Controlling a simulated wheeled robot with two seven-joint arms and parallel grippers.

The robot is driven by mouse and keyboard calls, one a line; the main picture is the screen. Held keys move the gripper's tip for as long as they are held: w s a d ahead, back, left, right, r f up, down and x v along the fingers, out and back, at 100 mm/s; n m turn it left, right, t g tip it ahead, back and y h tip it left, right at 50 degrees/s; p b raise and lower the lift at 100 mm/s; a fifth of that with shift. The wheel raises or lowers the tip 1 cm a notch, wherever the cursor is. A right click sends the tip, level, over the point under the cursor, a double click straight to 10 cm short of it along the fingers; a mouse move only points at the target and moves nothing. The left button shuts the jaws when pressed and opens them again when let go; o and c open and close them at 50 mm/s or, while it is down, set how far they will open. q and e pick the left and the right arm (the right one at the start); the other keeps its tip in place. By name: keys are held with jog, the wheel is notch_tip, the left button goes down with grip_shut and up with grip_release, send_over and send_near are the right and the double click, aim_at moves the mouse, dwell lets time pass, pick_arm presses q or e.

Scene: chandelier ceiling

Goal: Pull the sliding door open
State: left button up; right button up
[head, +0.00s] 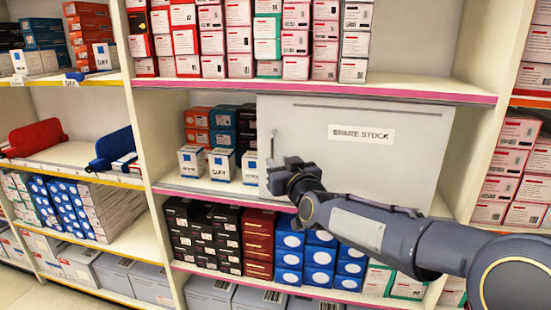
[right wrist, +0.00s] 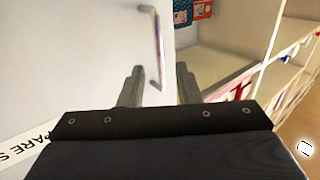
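The sliding door (head: 400,165) is a pale grey panel labelled "SPARE STOCK" on the middle shelf; it covers the right part of that bay. Its thin upright handle (head: 272,143) is near its left edge and also shows in the right wrist view (right wrist: 157,45). My right gripper (head: 280,170) is at the lower end of the handle, in front of the door. In the right wrist view its two fingers (right wrist: 158,82) are apart, with the handle's lower end lined up between them. I cannot tell whether they touch it. My left gripper is out of view.
Left of the door, the open part of the bay holds blue, orange and white boxes (head: 221,165). Shelf uprights stand on both sides. Boxes (head: 290,260) fill the shelf below, and red and white boxes (head: 296,40) the one above.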

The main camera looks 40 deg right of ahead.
jog(key=v, duration=0.3)
jog(key=shift+s+a, duration=0.1)
jog(key=shift+s, duration=0.15)
jog(key=s+a+f+n+g+y, duration=0.1)
jog(key=s+a+f+g+y, duration=0.4)
jog(key=s+a+f, duration=0.6)
jog(key=s+a+f+g+y, duration=0.4)
jog(key=s+a+f+g, duration=0.2)
jog(key=s+a+f, duration=0.45)
notch_tip(320, 180, up, 24)
jog(key=s+d+p, duration=0.1)
jog(key=s+p, duration=0.1)
jog(key=p, duration=2.1)
jog(key=shift+s+d+n+g, duration=0.3)
jog(key=shift+s+d+g, duration=0.05)
jog(key=shift+d+g, duration=0.05)
jog(key=shift+f, duration=0.1)
